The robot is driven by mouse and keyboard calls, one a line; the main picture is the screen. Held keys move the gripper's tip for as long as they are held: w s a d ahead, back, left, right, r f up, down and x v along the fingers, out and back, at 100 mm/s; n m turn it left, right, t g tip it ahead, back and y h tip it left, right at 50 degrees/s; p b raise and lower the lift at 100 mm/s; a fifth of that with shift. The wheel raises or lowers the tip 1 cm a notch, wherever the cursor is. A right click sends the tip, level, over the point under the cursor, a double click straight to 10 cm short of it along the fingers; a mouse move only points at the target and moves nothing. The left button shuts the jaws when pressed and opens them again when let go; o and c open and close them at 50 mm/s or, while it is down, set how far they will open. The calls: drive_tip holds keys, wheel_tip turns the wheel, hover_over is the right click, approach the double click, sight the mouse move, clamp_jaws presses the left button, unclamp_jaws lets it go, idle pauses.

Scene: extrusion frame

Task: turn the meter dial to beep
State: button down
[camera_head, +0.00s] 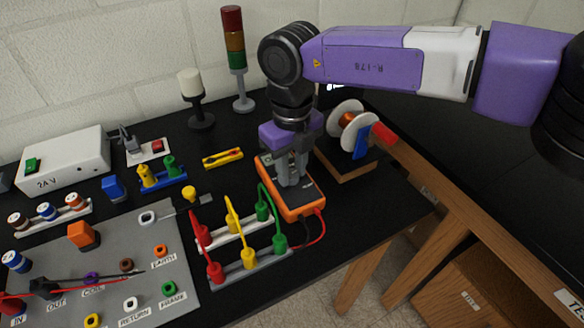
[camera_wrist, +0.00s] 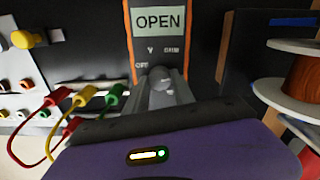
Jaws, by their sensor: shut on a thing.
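The orange meter (camera_head: 311,204) lies on the black bench, and its upper part shows in the wrist view (camera_wrist: 128,40). Its display (camera_wrist: 159,21) reads OPEN. Labels that look like V, OHM and OFF stand around the grey dial (camera_wrist: 160,76). My gripper (camera_head: 291,180) points down over the meter, its fingers shut on the dial. In the wrist view the fingers (camera_wrist: 162,92) cover the lower part of the meter face. I see no beep label, and the dial's pointer mark cannot be made out.
Red, yellow and green leads (camera_head: 232,222) stand in front of the meter on the left. A spool on a wooden base (camera_head: 347,160) stands close on its right. A signal tower (camera_head: 236,60) and a white-capped lamp (camera_head: 192,88) stand behind. A grey socket panel (camera_head: 190,255) lies front left.

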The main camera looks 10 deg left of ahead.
sight(291, 174)
drive_tip(key=m, duration=0.4)
drive_tip(key=shift+m, duration=1.9)
drive_tip(key=shift+a, duration=0.1)
drive_tip(key=c, duration=1.1)
unclamp_jaws()
drive_tip(key=shift+o, duration=0.2)
drive_tip(key=shift+r, duration=0.15)
wheel_tip(291, 174, up, 8)
drive_tip(key=shift+f+b, duration=0.2)
drive_tip(key=shift+b, duration=0.3)
